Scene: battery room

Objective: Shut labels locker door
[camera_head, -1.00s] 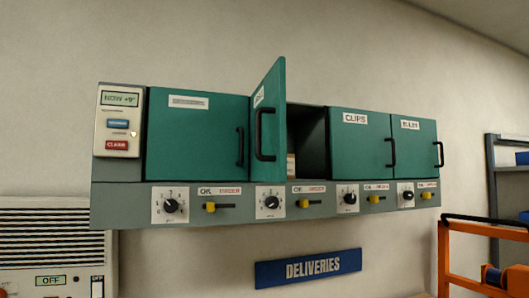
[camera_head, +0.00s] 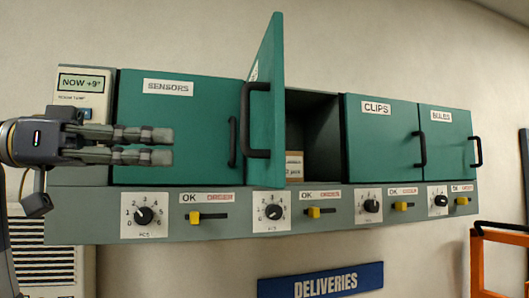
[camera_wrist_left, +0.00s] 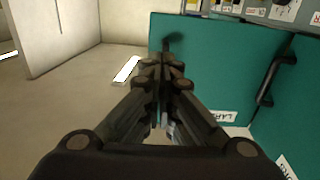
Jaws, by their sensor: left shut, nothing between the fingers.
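The labels locker door (camera_head: 265,100) is the teal door standing open, swung out toward me and seen nearly edge-on, with a black handle (camera_head: 256,120) on its face. Its locker (camera_head: 315,135) is open beside it, with a small labelled box (camera_head: 294,166) inside. My left gripper (camera_head: 168,145) is shut and empty. It is in front of the closed sensors door (camera_head: 175,115), left of the open door and apart from it in the picture. The left wrist view shows the fingers (camera_wrist_left: 165,75) with the teal labels door (camera_wrist_left: 215,65) beyond, its label partly hidden.
The clips door (camera_head: 380,145) and bulbs door (camera_head: 445,145) are closed. Knobs and yellow sliders line the grey panel (camera_head: 340,208) below. A deliveries sign (camera_head: 320,283) hangs underneath. An orange frame (camera_head: 500,260) stands at lower right.

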